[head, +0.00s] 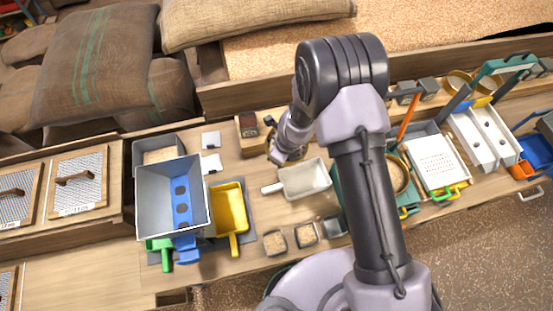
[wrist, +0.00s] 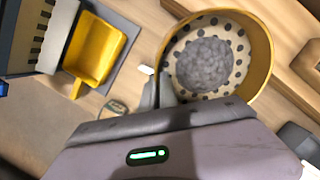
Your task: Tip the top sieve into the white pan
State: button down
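The top sieve (wrist: 262,62) shows large in the wrist view, with a brass-yellow wall and a floor with round holes. A heap of grey lumps (wrist: 205,65) lies in it. My gripper (wrist: 163,90) has its fingers at the sieve's near left rim and appears shut on it. I cannot tell the sieve's exact tilt. The white pan (head: 306,180) lies on the bench in the head view, just below and right of my gripper (head: 274,152). In the wrist view the sieve covers most of the pan; a white handle end (wrist: 147,70) shows beside it. My arm hides the sieve in the head view.
A yellow scoop (head: 229,208) and a grey hopper (head: 172,205) stand left of the pan. Small sample trays (head: 275,242) lie in front. A round sieve of grain (head: 398,176) is partly behind my arm. Sacks (head: 95,65) lie at the back left.

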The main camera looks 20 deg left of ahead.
jog(key=shift+s+d+f+y+b, duration=0.15)
jog(key=shift+d+f+b, duration=0.3)
jog(key=shift+b, duration=1.9)
jog(key=shift+w+d+f+y+b, duration=0.1)
jog(key=shift+d+f+y+b, duration=0.35)
jog(key=shift+b, duration=1.9)
jog(key=r+y+b, duration=0.1)
jog(key=b, duration=0.9)
jog(key=shift+y, duration=0.4)
jog(key=y+b, duration=0.1)
jog(key=b, duration=0.3)
jog(key=r+y+b, duration=0.1)
jog(key=b, duration=0.3)
jog(key=shift+s+d+r+t+y, duration=0.15)
jog(key=shift+d+r+t+y, duration=0.15)
jog(key=shift+d+t, duration=0.1)
jog(key=d+r+y+b, duration=0.1)
jog(key=y+b, duration=0.1)
jog(key=b, duration=0.5)
jog(key=shift+d+r+y, duration=0.1)
jog(key=shift+y, duration=0.2)
jog(key=shift+s+d+r+y+b, duration=0.15)
jog(key=shift+y+b, duration=0.25)
jog(key=shift+b, duration=0.5)
